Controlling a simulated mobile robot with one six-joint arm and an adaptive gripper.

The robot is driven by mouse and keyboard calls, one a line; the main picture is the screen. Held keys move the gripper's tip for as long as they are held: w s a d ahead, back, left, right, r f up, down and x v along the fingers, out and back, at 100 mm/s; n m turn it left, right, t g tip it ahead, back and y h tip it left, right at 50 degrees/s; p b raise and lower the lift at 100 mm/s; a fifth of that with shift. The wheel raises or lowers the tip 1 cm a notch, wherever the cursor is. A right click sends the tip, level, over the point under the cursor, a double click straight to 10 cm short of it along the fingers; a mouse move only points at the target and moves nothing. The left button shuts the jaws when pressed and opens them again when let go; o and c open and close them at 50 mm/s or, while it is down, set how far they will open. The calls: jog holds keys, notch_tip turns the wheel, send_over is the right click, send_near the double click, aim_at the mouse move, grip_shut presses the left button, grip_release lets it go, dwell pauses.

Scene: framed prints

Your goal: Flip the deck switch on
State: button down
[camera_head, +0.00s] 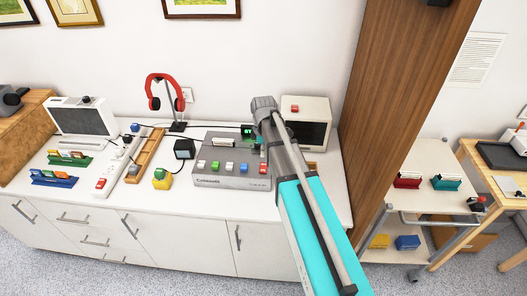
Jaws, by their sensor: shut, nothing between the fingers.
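The deck (222,181) is a grey box on the white counter. Its front row has several coloured buttons, with a red one (263,169) at the right end. A small green-lit display (248,132) is at its back right. I cannot tell its switch apart at this size. My arm comes up from the lower right and crosses the deck's right side. My gripper (261,142) is over the deck's back right, mostly hidden by my wrist and forearm. It is shut and empty. Whether it touches the deck cannot be seen.
Red headphones (153,91) hang on a stand behind the deck. A white boxy device (318,108) stands behind my arm. A wooden column (400,75) rises at right.

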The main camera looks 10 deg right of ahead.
notch_tip(320, 180, up, 7)
jog(key=s+p, duration=0.1)
jog(key=p, duration=0.5)
jog(key=shift+a+f, duration=0.15)
jog(key=shift+f, duration=0.05)
jog(key=shift+s, duration=0.1)
dwell(0.4)
jog(key=s+d+m+t, duration=0.1)
jog(key=s+d+m, duration=0.2)
jog(key=s+m, duration=1.1)
jog(key=shift+s+m, duration=0.4)
jog(key=shift+s, duration=0.3)
